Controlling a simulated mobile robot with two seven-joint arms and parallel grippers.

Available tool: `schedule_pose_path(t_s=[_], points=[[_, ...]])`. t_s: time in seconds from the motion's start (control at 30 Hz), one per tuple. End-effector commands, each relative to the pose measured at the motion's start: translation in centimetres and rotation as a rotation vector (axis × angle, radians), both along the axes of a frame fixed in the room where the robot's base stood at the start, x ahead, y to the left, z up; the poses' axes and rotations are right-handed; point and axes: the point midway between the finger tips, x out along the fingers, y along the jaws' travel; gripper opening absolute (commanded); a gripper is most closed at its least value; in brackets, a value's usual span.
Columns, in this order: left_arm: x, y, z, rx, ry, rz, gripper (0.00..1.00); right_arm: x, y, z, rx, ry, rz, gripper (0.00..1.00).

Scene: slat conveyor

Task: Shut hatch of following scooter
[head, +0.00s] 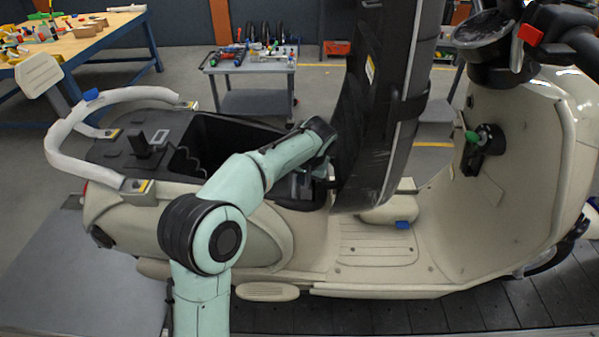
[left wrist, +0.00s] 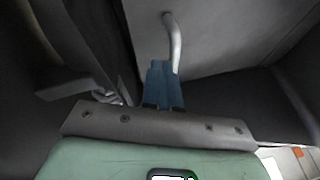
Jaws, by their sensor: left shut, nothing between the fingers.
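A cream scooter (head: 375,250) stands side-on across the head view. Its hatch, the black seat (head: 375,110), stands raised, nearly upright, above the front end of the open storage well (head: 215,135). The top of the seat is cut off by the frame. My left arm reaches over the scooter's side, with the wrist right beside the seat's rear face. My left gripper (head: 308,184) points down near the seat's lower end; its tips are hard to make out there. In the left wrist view its blue fingers (left wrist: 163,85) are together and empty, with a pale bent rod (left wrist: 174,42) just beyond. Contact with the seat cannot be told.
The cream rear grab rail (head: 65,140) curves around the scooter's tail. The handlebar (head: 560,35) and front shield, with a green-headed key (head: 472,136), stand at right. A tool cart (head: 250,67) and a blue workbench (head: 85,40) are behind, with open floor between.

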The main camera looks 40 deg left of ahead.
Motion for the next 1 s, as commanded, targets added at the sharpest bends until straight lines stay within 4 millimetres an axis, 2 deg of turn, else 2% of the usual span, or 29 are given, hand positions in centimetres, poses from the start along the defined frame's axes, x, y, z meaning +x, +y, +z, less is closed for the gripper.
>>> schedule_pose_path(t_s=[0.6,0.77,1.0], points=[[0.1,-0.2,0.1,-0.001,-0.002,-0.001,0.0,0.0,0.0,0.0,0.0,0.0,0.0,0.59],[-0.3,-1.0,2.1,-0.001,-0.005,-0.002,0.0,0.1,0.0,0.1,0.0,-0.001,0.0,0.59],[-1.3,-2.9,7.3,-0.001,-0.007,-0.003,0.0,0.5,0.0,0.9,0.0,-0.007,0.0,0.59]])
